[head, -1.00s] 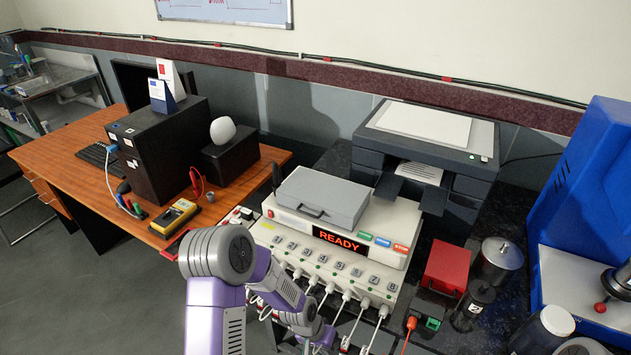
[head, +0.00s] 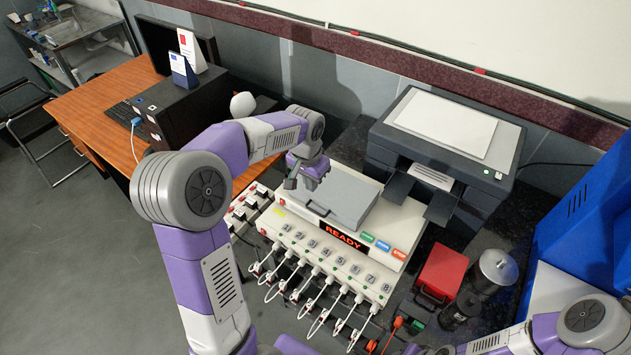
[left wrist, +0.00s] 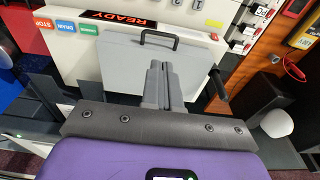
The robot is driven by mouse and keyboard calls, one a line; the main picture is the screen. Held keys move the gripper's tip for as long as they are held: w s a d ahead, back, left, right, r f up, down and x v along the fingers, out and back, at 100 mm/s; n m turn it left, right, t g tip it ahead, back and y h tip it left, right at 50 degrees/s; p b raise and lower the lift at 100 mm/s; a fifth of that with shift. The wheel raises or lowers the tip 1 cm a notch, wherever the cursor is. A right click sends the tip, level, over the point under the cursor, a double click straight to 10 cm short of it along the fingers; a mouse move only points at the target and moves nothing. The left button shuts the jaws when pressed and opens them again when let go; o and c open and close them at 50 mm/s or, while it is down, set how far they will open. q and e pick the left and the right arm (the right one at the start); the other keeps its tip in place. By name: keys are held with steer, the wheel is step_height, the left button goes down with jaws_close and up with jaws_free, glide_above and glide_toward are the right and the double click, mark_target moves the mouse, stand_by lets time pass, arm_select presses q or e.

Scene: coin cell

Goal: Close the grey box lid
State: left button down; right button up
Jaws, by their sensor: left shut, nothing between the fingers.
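The grey box lid (head: 350,203) lies flat on the white tester (head: 384,238), above its red READY display. In the left wrist view the lid (left wrist: 125,75) also lies flat, with its dark handle (left wrist: 158,34) along the front edge. My left gripper (head: 293,182) is over the left side of the lid in the head view. Its fingers (left wrist: 156,66) are together and empty. I cannot tell whether they touch the lid. My right arm shows at the lower right, but its gripper is out of view.
A printer (head: 442,145) stands behind and to the right. A red box (head: 441,270) and dark cylinders are right of the tester. Several white cables (head: 318,323) hang at its front. A black computer case (head: 183,112) stands on the wooden desk at left.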

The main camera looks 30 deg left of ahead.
arm_select(q)
glide_above(315, 205)
steer(key=s+d, duration=0.2)
steer(key=s, duration=0.2)
steer(key=f, duration=1.2)
steer(key=shift+w+b, duration=0.25)
steer(key=shift+b, duration=0.15)
